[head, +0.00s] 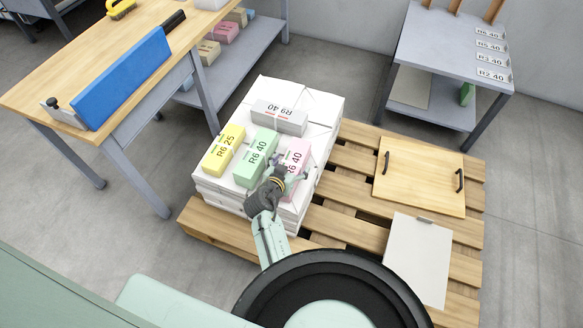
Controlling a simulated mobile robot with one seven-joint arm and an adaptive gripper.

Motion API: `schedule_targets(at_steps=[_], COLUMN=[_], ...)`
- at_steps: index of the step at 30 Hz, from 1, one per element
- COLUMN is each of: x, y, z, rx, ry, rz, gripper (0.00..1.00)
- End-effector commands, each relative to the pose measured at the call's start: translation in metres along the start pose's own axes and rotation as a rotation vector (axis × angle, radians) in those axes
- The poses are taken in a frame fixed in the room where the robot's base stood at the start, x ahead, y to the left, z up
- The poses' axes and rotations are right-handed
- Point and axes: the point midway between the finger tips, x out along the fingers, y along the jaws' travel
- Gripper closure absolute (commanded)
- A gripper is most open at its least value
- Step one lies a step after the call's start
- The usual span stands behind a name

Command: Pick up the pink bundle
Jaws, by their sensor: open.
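The pink bundle (298,154) lies on top of a white stack of paper (319,104) on a wooden pallet. It has a label reading "R6 40", and its near end is partly hidden by my gripper. My gripper (279,166) is open, at the near end of the pink bundle. I cannot tell whether the fingers touch the bundle or are around it. A green bundle (256,157) lies just left of the pink one, with the gripper close to its near right side.
A yellow bundle (223,148) and a grey bundle (279,117) share the stack. The pallet (345,228) also carries a wooden board with handles (420,180) and a white clipboard (418,262). A workbench (60,75) stands left, a grey table (440,45) at the back right.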

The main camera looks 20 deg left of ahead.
Motion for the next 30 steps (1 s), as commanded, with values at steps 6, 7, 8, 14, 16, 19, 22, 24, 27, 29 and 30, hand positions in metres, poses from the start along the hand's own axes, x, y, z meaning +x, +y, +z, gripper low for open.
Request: schedule_targets(at_steps=[6,7,8,14,16,19,22,24,27,29,30], x=[0.0077,0.0077,0.0076,0.0074,0.0073,0.0073,0.0073,0.0074,0.0074,0.0074,0.0075], y=[-0.0002,-0.0002,-0.0002,-0.0001,-0.0001,-0.0001,0.0,0.0002,0.0002,0.0003,0.0003], z=[0.0005,0.0005,0.0005,0.0004,0.0004,0.0004,0.0005,0.0006,0.0007,0.0007,0.0008], rx=[0.001,0.001,0.001,0.001,0.0,0.0,0.0,0.0,0.0,0.0,0.0], ry=[-0.001,-0.001,-0.001,-0.001,-0.001,0.0,-0.001,-0.001,-0.001,-0.001,-0.001], rz=[-0.001,-0.001,-0.001,-0.001,-0.001,0.0,0.0,0.0,0.0,0.0,0.0], gripper=[0.19,0.19,0.19,0.3,0.35,0.41,0.48,0.53,0.59,0.63,0.66])
